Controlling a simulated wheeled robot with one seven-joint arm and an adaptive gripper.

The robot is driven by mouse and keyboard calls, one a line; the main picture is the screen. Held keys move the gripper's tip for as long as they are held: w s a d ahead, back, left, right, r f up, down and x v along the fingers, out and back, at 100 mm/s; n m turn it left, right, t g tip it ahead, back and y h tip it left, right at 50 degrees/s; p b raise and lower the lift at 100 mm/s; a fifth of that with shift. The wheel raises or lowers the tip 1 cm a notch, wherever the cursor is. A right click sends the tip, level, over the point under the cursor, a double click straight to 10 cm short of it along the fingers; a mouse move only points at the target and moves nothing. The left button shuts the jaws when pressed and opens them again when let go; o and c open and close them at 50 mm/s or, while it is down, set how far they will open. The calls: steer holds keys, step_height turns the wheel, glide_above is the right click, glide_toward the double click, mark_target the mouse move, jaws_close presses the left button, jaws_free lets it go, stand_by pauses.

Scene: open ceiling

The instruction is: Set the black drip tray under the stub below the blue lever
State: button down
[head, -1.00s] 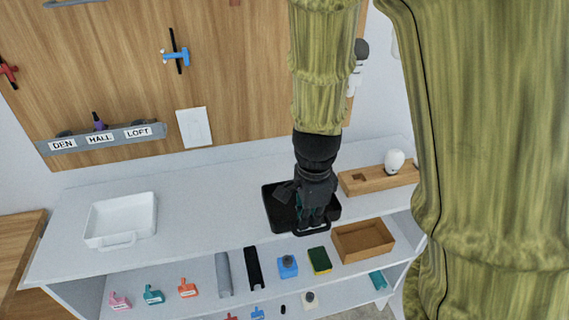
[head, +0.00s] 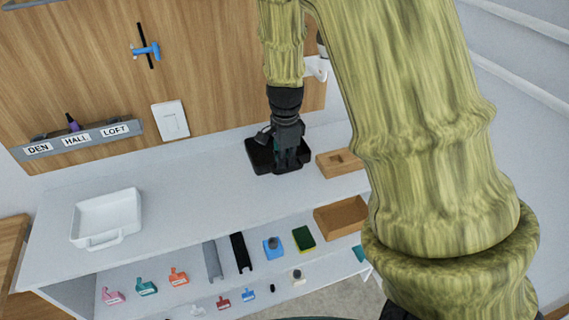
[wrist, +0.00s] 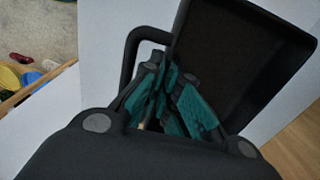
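The black drip tray (head: 262,164) is in my gripper (head: 287,160) at the back of the white counter, left of a wooden block. In the wrist view, the teal-padded fingers (wrist: 170,100) are closed at the tray's handle side, with the handle loop (wrist: 131,62) beside them and the tray's dark inside (wrist: 235,55) to the right. I cannot tell whether the tray touches the counter. The blue lever (head: 147,50) is on the wooden wall panel, up and left of the tray, crossing a thin black upright piece (head: 144,38). The stub is too small to make out clearly.
A white tray (head: 83,235) stands on the counter's left. The wooden block (head: 338,163) is close on the right. A grey label rail (head: 100,138) and white plate (head: 170,121) are on the panel. Small items fill the shelf below. The middle counter is clear.

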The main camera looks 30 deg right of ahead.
steer(key=shift+w+d, duration=0.15)
steer(key=shift+w, duration=0.05)
steer(key=shift+w+d+f, duration=0.1)
steer(key=shift+w, duration=0.05)
steer(key=shift+f+p, duration=0.7)
steer(key=shift+f, duration=0.95)
steer(key=shift+f, duration=0.1)
steer(key=c, duration=1.6)
jaws_free()
steer(key=shift+c, duration=0.2)
step_height(320, 180, up, 12)
steer(key=b, duration=0.1)
steer(key=shift+b, duration=0.4)
